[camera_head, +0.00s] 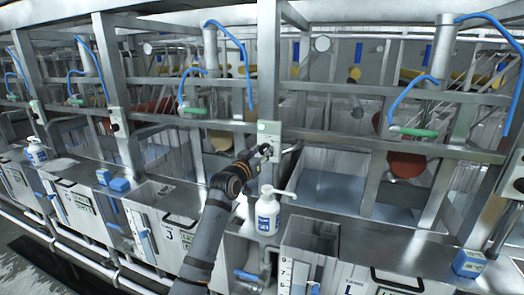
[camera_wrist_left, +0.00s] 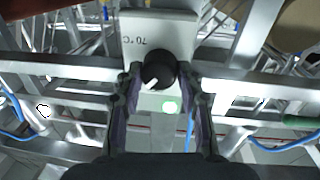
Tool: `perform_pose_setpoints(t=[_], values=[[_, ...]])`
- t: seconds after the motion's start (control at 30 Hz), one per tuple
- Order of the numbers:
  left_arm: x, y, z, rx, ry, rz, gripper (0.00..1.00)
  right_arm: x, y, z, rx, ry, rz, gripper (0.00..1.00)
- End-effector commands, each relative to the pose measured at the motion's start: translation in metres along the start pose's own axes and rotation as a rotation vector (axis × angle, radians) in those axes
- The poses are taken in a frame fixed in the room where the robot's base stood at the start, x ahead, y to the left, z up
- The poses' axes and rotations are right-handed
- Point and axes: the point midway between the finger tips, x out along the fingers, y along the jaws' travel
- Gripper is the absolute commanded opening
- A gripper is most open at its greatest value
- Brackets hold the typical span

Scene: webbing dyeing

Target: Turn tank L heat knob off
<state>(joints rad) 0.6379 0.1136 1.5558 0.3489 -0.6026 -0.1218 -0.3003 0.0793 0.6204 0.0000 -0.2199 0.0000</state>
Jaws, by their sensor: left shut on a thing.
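The heat knob is a round black dial (camera_wrist_left: 158,72) with a white pointer mark, on a pale control box (camera_wrist_left: 185,32) marked "70 °C", upside down in the left wrist view. A green light (camera_wrist_left: 169,106) glows beside the knob. In the head view the control box (camera_head: 269,131) is fixed to a post above the tanks. My left gripper (camera_head: 262,152) is at the box, and in the left wrist view its fingers (camera_wrist_left: 159,80) are shut on the knob from both sides. The tank marked L (camera_head: 345,268) is at the bottom. My right gripper is not in view.
A white pump bottle (camera_head: 267,214) stands on the ledge close to my left arm. A blue block (camera_head: 469,262) sits on the ledge at right. Metal rails, posts and blue hoses (camera_head: 407,92) crowd the space around and behind the box.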

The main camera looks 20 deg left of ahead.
Motion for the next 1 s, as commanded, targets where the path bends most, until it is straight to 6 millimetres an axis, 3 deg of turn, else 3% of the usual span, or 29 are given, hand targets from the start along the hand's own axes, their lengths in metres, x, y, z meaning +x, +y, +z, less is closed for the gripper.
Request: perform_pose_setpoints(t=[0.6,1.0], values=[[0.000,0.000,-0.001,-0.535,0.052,-0.014,0.06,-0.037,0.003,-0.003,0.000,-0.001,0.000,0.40],[0.000,0.000,0.001,-0.702,0.070,-0.018,0.06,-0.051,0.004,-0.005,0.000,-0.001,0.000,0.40]])
